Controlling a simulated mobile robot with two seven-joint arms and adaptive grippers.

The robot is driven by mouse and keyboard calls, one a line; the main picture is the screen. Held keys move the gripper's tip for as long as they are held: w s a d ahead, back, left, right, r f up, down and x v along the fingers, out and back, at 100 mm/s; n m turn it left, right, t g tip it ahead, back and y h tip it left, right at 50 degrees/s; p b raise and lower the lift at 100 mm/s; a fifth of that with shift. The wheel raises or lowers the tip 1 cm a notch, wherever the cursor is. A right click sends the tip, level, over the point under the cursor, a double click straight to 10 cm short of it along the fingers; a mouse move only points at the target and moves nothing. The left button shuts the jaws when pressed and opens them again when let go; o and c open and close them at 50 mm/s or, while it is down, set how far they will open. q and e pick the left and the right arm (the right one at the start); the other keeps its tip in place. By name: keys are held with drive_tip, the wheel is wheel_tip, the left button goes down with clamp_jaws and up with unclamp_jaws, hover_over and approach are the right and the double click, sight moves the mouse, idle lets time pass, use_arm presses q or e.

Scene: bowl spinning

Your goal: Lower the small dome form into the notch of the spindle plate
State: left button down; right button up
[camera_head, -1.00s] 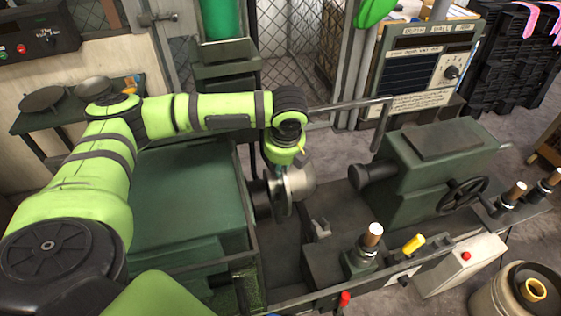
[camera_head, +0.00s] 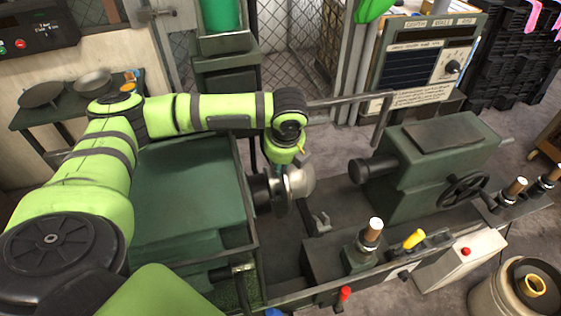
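A shiny silver dome form (camera_head: 300,180) sits at the lathe's spindle end, its rounded side facing right. The disc-like spindle plate (camera_head: 278,192) is just left of it, and the notch cannot be made out. My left arm reaches in from the left, and its wrist with the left gripper (camera_head: 284,158) hangs right above the plate and dome. The fingers are too small and hidden to tell whether they are open or shut, or whether they touch the dome. My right gripper is out of view.
The green tailstock (camera_head: 430,165) with its handwheel (camera_head: 463,195) stands to the right, its quill pointing at the dome with a gap between. A tool post (camera_head: 368,240) stands in front. A side table (camera_head: 60,115) with dark round pans is at the back left.

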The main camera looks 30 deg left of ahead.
use_arm(q)
drive_tip(key=shift+f, duration=0.2)
drive_tip(key=shift+f, duration=0.75)
drive_tip(key=shift+f+b, duration=0.3)
drive_tip(key=shift+f, duration=0.15)
drive_tip(key=shift+f, duration=0.35)
drive_tip(key=shift+f, duration=0.25)
drive_tip(key=c, duration=1.1)
unclamp_jaws()
drive_tip(key=shift+s+f, duration=0.1)
